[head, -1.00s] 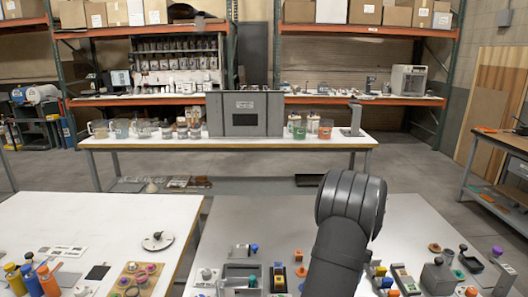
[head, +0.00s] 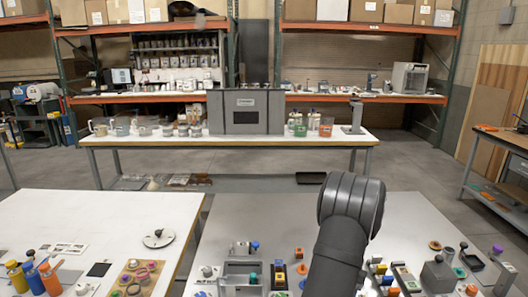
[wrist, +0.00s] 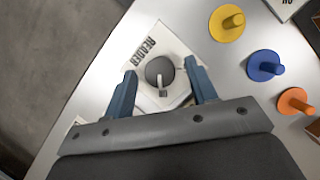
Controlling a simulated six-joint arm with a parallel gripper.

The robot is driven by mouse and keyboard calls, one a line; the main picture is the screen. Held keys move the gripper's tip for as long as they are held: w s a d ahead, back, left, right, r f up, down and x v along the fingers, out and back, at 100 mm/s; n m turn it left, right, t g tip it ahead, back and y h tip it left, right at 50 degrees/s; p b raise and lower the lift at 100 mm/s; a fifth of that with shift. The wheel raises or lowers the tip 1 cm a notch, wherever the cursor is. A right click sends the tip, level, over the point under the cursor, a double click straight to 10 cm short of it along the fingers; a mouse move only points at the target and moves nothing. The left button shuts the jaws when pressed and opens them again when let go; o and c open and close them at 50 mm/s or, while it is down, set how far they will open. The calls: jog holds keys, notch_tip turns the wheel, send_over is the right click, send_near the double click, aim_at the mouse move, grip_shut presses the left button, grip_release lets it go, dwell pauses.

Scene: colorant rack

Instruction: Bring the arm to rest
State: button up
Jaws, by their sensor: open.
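My gripper (wrist: 162,92) shows in the wrist view with its two blue fingers spread apart, open and empty. Below and between the fingers is a white plate marked "READER" (wrist: 148,52) with a round grey knob (wrist: 160,72) on it. I cannot tell how far the fingers are above the knob. In the head view my dark arm rises over the front grey table, and the gripper itself is out of that picture.
Yellow (wrist: 227,23), blue (wrist: 265,66) and orange (wrist: 295,102) discs with pegs stand right of the reader. The grey table (head: 415,215) holds many small fixtures along its near side. A white table (head: 90,210) with bottles (head: 49,279) stands at left.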

jog(key=v, duration=1.7)
jog(key=x, duration=1.7)
jog(key=shift+a+f, duration=0.1)
jog(key=shift+f, duration=0.1)
jog(key=n+h, duration=0.1)
jog(key=n, duration=0.4)
jog(key=shift+a+r+g+h, duration=0.1)
jog(key=shift+g+h, duration=0.3)
jog(key=n+h, duration=0.1)
jog(key=n, duration=0.3)
jog(key=shift+a+n+h, duration=0.1)
jog(key=shift+n+h, duration=0.2)
jog(key=shift+h, duration=0.1)
jog(key=n, duration=0.2)
jog(key=n+h, duration=0.1)
jog(key=n, duration=0.1)
jog(key=shift+a+t+h, duration=0.15)
jog(key=shift+t+h, duration=0.15)
jog(key=shift+t, duration=0.1)
jog(key=shift+s+n+t+h, duration=0.1)
jog(key=shift+n+t+h, duration=0.35)
jog(key=shift+n, duration=1.45)
